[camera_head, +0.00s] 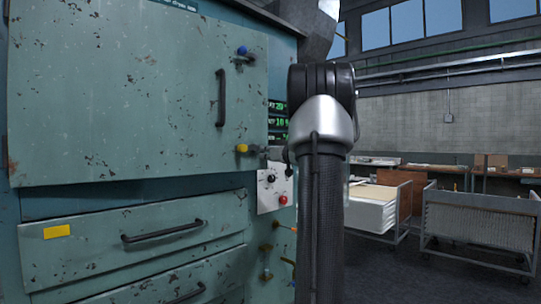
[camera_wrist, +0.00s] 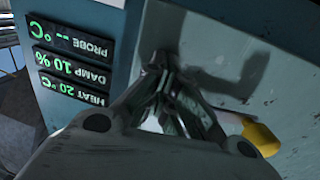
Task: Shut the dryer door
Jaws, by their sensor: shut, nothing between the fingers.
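The dryer door (camera_head: 120,100) is a large, chipped teal panel with a dark vertical handle (camera_head: 221,97) near its right edge. It covers the upper front of the dryer; I cannot tell whether it sits fully flush. A blue knob (camera_head: 242,51) and a yellow knob (camera_head: 242,148) sit along its right side; the yellow knob also shows in the wrist view (camera_wrist: 262,138). My gripper (camera_wrist: 165,78) is shut and empty, close to the teal surface between the display and the yellow knob. I cannot tell whether it touches. In the head view my arm mostly hides it.
Green readouts (camera_wrist: 72,65) show upside down at the left of the wrist view. A control box (camera_head: 275,190) with a red button is below the door. Drawers (camera_head: 130,250) are underneath. Carts (camera_head: 480,230) stand at the right, with open floor (camera_head: 400,285) before them.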

